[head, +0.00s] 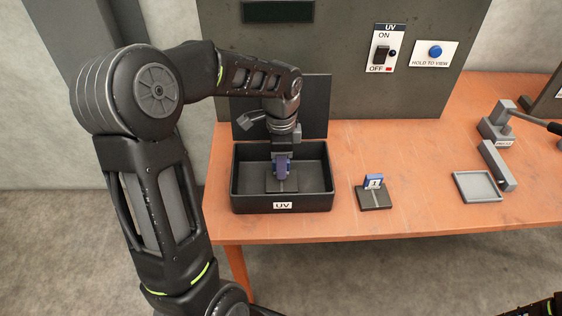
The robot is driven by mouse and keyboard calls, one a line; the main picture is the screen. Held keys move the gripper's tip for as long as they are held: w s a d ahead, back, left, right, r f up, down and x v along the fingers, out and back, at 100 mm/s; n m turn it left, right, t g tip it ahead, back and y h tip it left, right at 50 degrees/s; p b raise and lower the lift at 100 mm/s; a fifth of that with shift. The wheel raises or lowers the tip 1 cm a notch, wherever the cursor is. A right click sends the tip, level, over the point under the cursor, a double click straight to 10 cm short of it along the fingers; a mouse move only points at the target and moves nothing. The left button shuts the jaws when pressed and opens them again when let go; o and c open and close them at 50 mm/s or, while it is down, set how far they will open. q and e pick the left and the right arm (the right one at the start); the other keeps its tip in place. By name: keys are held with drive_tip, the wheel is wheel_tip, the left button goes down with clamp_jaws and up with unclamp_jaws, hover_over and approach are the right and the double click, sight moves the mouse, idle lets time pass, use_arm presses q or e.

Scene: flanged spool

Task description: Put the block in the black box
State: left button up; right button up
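The black box (247,203), labelled UV, stands on the left part of the table with its lid (315,105) raised behind it. My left gripper (281,163) reaches down into the box from above. I cannot tell whether the block touches the plate. A second blue block (373,181), marked 1, stands upright on a dark base (374,199) on the table right of the box.
A dark cabinet behind carries a UV ON/OFF switch (381,54) and a blue HOLD TO VIEW button (435,51). A grey tray (477,187) and a grey lever device (497,125) are at the right. The wooden table (425,165) is clear between the second block and the tray.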

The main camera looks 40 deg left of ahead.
use_arm(q)
wheel_tip(320, 180, up, 12)
drive_tip(key=shift+p, duration=0.35)
drive_tip(key=shift+r, duration=0.15)
idle(0.5)
